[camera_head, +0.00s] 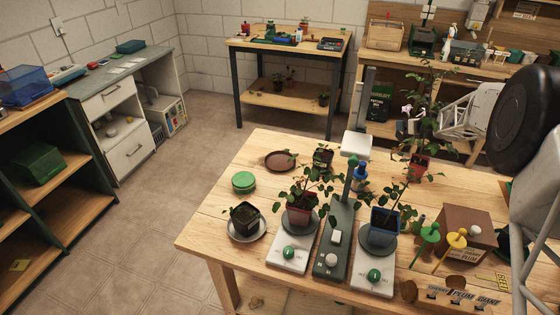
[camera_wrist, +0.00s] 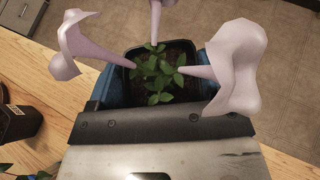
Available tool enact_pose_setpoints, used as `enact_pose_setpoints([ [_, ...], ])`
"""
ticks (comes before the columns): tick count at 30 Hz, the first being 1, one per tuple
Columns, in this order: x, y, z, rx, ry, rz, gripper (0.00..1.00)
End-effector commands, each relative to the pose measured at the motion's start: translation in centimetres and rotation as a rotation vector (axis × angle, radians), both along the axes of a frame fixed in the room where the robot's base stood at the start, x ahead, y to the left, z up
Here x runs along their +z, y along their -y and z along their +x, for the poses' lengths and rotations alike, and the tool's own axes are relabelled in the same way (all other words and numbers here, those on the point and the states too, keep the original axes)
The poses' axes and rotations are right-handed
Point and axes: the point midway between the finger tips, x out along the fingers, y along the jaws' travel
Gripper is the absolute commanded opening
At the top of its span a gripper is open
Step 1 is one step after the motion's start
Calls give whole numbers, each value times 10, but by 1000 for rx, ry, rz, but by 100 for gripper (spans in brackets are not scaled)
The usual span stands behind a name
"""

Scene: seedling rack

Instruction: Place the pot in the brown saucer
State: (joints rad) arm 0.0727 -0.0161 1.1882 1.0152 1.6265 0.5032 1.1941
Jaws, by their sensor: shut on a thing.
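In the wrist view a square dark-rimmed pot (camera_wrist: 157,84) holds a small leafy seedling in dark soil. Blue shows on both sides of it. The lower part of the pot is hidden. In the head view my white arm end is at the right, behind tall foliage, and the held pot is hard to make out there. The brown saucer (camera_head: 281,160) lies empty and flat at the table's back left, well to the left of my gripper.
Potted plants in a red pot (camera_head: 299,215) and a blue pot (camera_head: 384,226) stand on scales. A grey-green post (camera_head: 349,185) rises between them. A small pot (camera_head: 323,158) stands right of the brown saucer.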

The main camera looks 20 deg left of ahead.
Motion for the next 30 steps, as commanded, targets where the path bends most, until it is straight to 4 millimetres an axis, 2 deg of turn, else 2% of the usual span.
enact_pose_setpoints([
  [3, -8, 2, 16, -83, 2, 0, 45],
  [9, -20, 5, 35, -203, 1, 2, 45],
  [24, -36, 5, 54, -378, 2, 3, 45],
  [30, -29, -2, 61, -435, 5, 3, 45],
])
